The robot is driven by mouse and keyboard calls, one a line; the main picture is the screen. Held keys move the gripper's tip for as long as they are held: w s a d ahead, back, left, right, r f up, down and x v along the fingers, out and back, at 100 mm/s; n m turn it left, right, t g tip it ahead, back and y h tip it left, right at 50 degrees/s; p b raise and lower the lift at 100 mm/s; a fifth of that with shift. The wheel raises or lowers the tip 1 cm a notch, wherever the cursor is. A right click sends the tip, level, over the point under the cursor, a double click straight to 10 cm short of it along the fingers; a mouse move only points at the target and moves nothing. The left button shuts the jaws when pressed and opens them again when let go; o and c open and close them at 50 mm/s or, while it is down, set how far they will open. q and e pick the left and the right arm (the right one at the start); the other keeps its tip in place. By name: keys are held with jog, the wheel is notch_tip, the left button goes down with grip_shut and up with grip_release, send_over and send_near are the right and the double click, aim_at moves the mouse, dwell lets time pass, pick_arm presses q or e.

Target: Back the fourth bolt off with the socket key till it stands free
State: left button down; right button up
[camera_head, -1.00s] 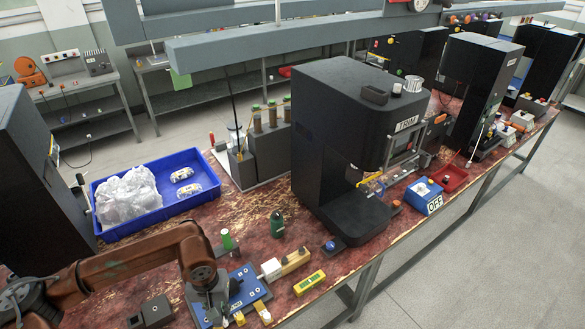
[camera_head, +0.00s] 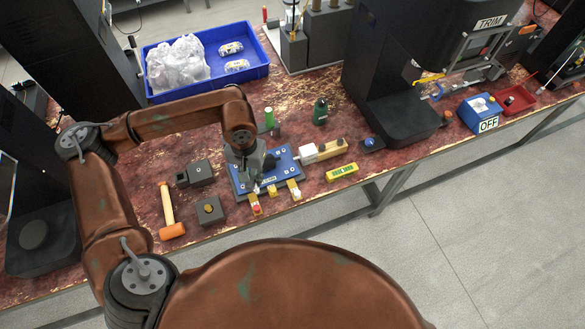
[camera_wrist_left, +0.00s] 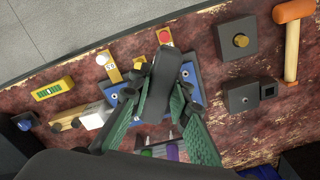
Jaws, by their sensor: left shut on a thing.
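My left gripper (camera_head: 250,168) points down over the blue plate (camera_head: 285,166). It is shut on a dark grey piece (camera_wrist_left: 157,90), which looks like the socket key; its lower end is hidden. In the left wrist view, the green-padded fingers lie on both sides of this piece. Small pale bolt heads show on the blue plate, one near its right side (camera_head: 297,158) and one in the left wrist view (camera_wrist_left: 186,73). The gripper hides part of the plate, so I cannot tell which bolt the key is on. My right gripper is not in view.
A mallet (camera_head: 168,212) and dark blocks (camera_head: 210,209) lie left of the plate. A wood-and-white piece (camera_head: 322,150) and a yellow box (camera_head: 341,172) are on its right.

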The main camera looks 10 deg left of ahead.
pick_arm(q)
jog(key=shift+r+p, duration=0.85)
jog(key=shift+r, duration=1.55)
